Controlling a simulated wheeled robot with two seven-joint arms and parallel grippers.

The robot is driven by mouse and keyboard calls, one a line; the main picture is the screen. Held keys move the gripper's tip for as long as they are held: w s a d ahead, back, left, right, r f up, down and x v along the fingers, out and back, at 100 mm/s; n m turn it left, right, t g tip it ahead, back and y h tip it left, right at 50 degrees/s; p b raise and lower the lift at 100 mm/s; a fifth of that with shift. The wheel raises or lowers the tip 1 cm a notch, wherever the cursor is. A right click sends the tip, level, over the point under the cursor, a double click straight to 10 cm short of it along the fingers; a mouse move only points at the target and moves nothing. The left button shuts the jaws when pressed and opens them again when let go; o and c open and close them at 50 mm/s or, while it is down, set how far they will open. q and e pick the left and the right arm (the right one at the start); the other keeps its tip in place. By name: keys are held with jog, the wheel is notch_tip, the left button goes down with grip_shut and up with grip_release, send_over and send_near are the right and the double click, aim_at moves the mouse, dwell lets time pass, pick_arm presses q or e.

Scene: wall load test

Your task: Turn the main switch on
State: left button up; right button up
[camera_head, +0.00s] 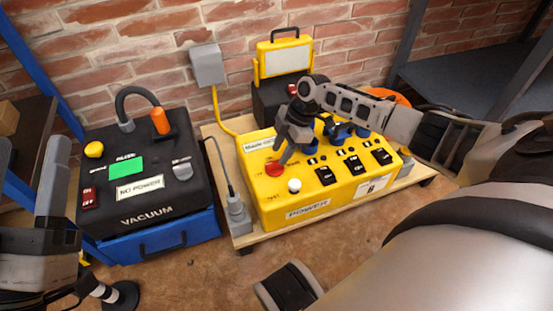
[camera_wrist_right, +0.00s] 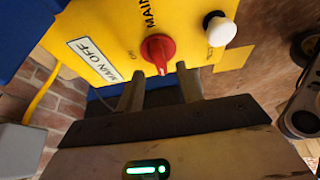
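The yellow power box (camera_head: 330,205) stands on a low wooden platform. Its red main switch knob (camera_head: 275,168) is near the left end of the top, and it also shows in the right wrist view (camera_wrist_right: 158,50). A label reading "MAIN OFF" (camera_wrist_right: 93,60) is beside it. My right gripper (camera_head: 282,160) reaches over the box with its fingertips at the knob. In the wrist view its two fingers (camera_wrist_right: 161,88) are apart, with the knob between or just beyond their tips; contact is unclear. My left gripper (camera_head: 45,275) is at the lower left, its fingers not clear.
A white button (camera_head: 294,186) is close to the knob, with several black switches (camera_head: 352,165) to the right. A black vacuum unit (camera_head: 150,180) reading "NO POWER" stands left. A work light (camera_head: 284,58) and a grey wall box (camera_head: 207,65) are behind, before a brick wall.

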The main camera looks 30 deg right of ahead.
aim_at(275, 162)
jog(key=b+x, duration=0.1)
jog(key=x, duration=0.2)
jog(key=shift+a+f, duration=0.2)
jog(key=shift+f, duration=0.25)
pick_arm(q)
jog(key=r+m+h, duration=0.1)
jog(key=s+r+m+h, duration=0.1)
jog(key=m, duration=0.1)
jog(key=r+m+h, duration=0.1)
jog(key=shift+s+d+r+m+h, duration=0.1)
jog(key=shift+s+m+h, duration=0.2)
jog(key=shift+m+h, duration=0.1)
pick_arm(e)
grip_shut()
pick_arm(q)
jog(key=shift+w+r, duration=0.1)
